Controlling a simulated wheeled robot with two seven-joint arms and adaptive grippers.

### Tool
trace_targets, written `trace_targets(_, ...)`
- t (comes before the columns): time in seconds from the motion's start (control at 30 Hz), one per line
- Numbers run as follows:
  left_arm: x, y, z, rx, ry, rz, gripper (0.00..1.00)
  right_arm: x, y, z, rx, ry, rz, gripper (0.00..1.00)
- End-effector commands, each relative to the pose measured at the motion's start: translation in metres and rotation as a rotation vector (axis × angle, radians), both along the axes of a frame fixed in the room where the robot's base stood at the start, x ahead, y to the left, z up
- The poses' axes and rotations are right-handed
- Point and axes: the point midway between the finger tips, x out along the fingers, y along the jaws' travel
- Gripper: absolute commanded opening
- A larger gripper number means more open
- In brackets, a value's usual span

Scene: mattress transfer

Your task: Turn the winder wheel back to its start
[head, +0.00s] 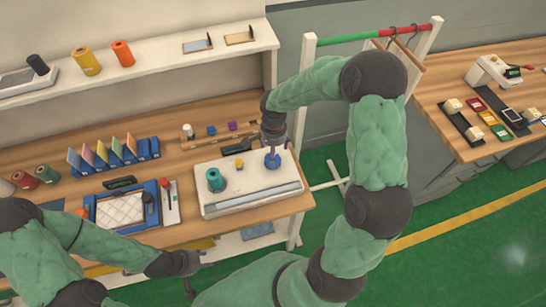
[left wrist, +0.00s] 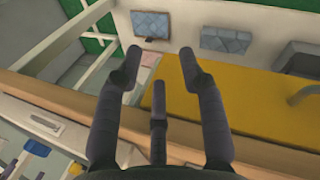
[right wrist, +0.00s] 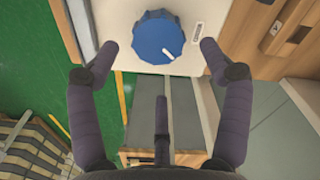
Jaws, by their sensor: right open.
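The winder wheel (head: 272,161) is a blue ribbed knob on the right part of a white winder base (head: 226,201). In the right wrist view the wheel (right wrist: 158,35) shows from above with a white pointer mark towards its lower right. A small label (right wrist: 197,32) sits to the right of it. My right gripper (head: 272,143) is just above the wheel. Its fingers (right wrist: 158,52) are open, one to each side of the wheel and apart from it. My left gripper (head: 190,263) is open and empty below the front edge of the bench; its fingers also show in the left wrist view (left wrist: 158,58).
Coloured cards in a blue rack (head: 112,154) stand behind. A garment rail (head: 375,35) is at the right.

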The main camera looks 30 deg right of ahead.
Motion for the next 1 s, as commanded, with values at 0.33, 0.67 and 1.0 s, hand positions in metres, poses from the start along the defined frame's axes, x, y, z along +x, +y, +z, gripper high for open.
trace_targets(0.33,0.001,0.0,-0.004,0.0,-0.001,0.0,0.4,0.0,0.0,-0.047,0.0,0.001,0.0,0.79)
trace_targets(0.67,0.001,0.0,-0.004,0.0,-0.001,0.0,0.4,0.0,0.0,-0.052,0.0,-0.001,0.0,0.79)
trace_targets(1.0,0.001,0.0,-0.004,0.0,-0.001,0.0,0.4,0.001,0.0,-0.052,-0.001,-0.003,0.0,0.26)
